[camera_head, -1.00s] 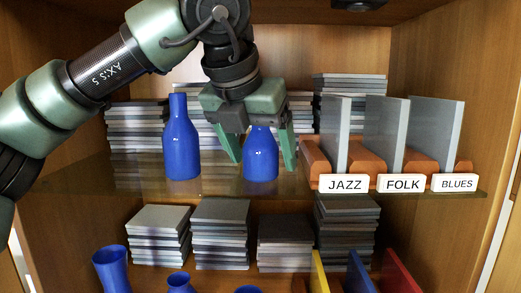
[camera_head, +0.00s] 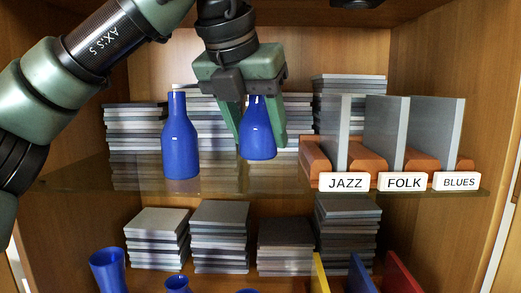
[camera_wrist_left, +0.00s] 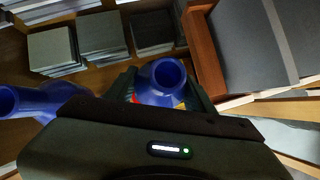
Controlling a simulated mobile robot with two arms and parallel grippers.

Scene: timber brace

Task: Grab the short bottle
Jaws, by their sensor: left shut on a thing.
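The short blue bottle (camera_head: 257,135) is held upright above the glass shelf in the head view. My left gripper (camera_head: 257,138) comes from above and is shut on it, one finger on each side. In the left wrist view the bottle's round mouth (camera_wrist_left: 165,75) shows between the fingers. A taller blue bottle (camera_head: 181,145) stands on the shelf to the left, apart from the gripper; it also shows in the left wrist view (camera_wrist_left: 40,100). My right gripper is not in view.
The glass shelf (camera_head: 120,178) has stacks of grey cases (camera_head: 135,130) behind. To the right stands a rack with labels JAZZ (camera_head: 344,182), FOLK (camera_head: 401,182) and BLUES (camera_head: 457,181). Below are more stacks (camera_head: 220,235) and blue vessels (camera_head: 108,268). Wooden walls enclose the sides.

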